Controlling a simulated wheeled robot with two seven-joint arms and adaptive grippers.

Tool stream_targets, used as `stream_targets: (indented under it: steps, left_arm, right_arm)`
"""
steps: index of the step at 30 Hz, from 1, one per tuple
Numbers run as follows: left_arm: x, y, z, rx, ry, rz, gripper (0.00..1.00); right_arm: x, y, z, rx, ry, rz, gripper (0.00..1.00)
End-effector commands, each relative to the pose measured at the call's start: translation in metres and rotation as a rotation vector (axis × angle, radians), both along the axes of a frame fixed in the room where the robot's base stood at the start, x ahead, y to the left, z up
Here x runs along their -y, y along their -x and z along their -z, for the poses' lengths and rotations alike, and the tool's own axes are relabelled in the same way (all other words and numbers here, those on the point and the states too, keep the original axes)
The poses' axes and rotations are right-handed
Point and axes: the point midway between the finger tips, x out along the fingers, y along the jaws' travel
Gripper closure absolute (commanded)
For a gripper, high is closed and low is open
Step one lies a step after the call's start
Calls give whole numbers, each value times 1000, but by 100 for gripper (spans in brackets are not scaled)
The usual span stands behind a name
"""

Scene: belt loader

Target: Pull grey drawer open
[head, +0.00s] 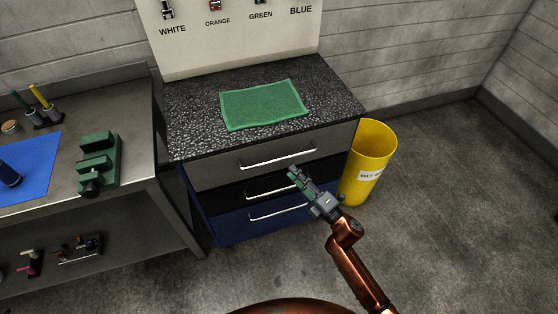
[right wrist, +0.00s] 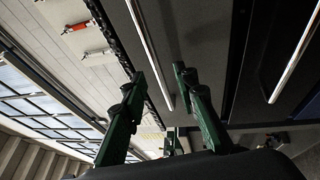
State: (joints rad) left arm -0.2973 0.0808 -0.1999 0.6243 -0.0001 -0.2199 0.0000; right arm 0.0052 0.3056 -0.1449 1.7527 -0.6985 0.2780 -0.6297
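The grey drawer (head: 225,173) is the top drawer of a cabinet under a speckled dark counter. Its front looks flush with the cabinet. A silver bar handle (head: 277,160) runs across it. My right gripper (head: 294,173) is just in front of the drawer, near the right half of that handle. In the right wrist view its two green fingers (right wrist: 160,72) are apart, and a silver bar handle (right wrist: 147,45) passes through the picture between them. I cannot tell whether the fingers touch it. My left gripper is not in view.
Below are a black drawer (head: 228,196) and a blue drawer (head: 232,228), both with handles. A yellow bin (head: 372,150) stands close on the right. A workbench (head: 135,150) adjoins the left. A green mat (head: 263,104) lies on the counter. Floor in front is clear.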

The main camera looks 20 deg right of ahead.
Motion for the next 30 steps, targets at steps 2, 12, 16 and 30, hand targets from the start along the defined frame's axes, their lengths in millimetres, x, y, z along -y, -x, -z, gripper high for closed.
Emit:
stream_targets:
  steps: [2, 12, 16, 30]
  left_arm:
    - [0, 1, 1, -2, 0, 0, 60]
    - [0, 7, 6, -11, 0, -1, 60]
    - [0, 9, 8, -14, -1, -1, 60]
    - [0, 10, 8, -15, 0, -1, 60]
  right_arm:
    - [-5, -4, -7, 19, 11, -7, 73]
    - [-26, -50, -17, 18, 9, -7, 73]
    - [-31, -62, -18, 16, 8, -6, 73]
    - [-34, -68, -20, 15, 8, -6, 78]
